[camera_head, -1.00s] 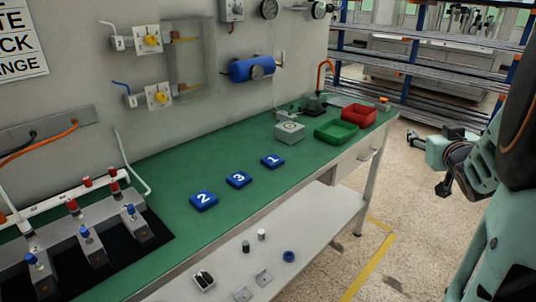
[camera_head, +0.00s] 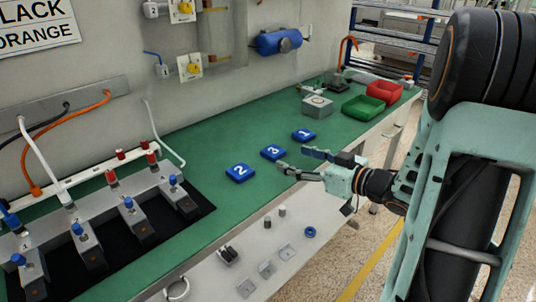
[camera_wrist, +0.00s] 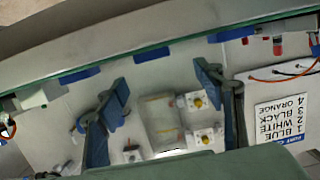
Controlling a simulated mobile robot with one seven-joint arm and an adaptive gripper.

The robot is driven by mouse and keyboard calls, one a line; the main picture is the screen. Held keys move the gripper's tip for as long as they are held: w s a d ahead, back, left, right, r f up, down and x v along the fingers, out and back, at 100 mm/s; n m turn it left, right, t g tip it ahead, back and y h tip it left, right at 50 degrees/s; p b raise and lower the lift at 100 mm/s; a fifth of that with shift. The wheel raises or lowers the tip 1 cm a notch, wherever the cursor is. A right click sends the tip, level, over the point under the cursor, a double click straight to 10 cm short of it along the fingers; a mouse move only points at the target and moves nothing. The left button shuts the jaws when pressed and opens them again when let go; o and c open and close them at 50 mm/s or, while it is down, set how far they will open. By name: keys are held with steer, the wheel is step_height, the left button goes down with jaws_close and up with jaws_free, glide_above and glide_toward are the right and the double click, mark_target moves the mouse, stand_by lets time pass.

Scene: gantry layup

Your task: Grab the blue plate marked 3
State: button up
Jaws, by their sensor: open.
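The blue plate marked 3 (camera_head: 272,153) lies flat on the green bench top, between the blue plate marked 2 (camera_head: 240,172) and the blue plate marked 1 (camera_head: 303,135). My gripper (camera_head: 296,161) is open and empty, its fingers pointing left over the bench edge, close to the right of plate 3 and apart from it. In the wrist view, the fingers (camera_wrist: 160,76) stand wide apart. Three blue plates show nearly edge-on there; the middle one (camera_wrist: 152,54) appears between the fingertips, and its number cannot be read.
A grey box (camera_head: 317,106), a green tray (camera_head: 363,107) and a red tray (camera_head: 384,92) stand farther back. A valve block with blue and red knobs (camera_head: 129,205) stands at left. Small parts lie on the lower shelf (camera_head: 247,287). The bench around the plates is clear.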

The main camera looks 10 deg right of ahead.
mark_target(276, 152)
steer(key=x, duration=0.3)
steer(key=shift+w, duration=0.1)
steer(key=x, duration=0.1)
steer(key=b+x, duration=0.1)
steer(key=x, duration=0.1)
steer(key=b+x, duration=0.1)
steer(key=x, duration=0.1)
steer(key=shift+w+d+f, duration=0.25)
steer(key=shift+f, duration=0.05)
steer(key=shift+r, duration=0.1)
steer(key=c, duration=1.3)
steer(key=shift+r, duration=0.15)
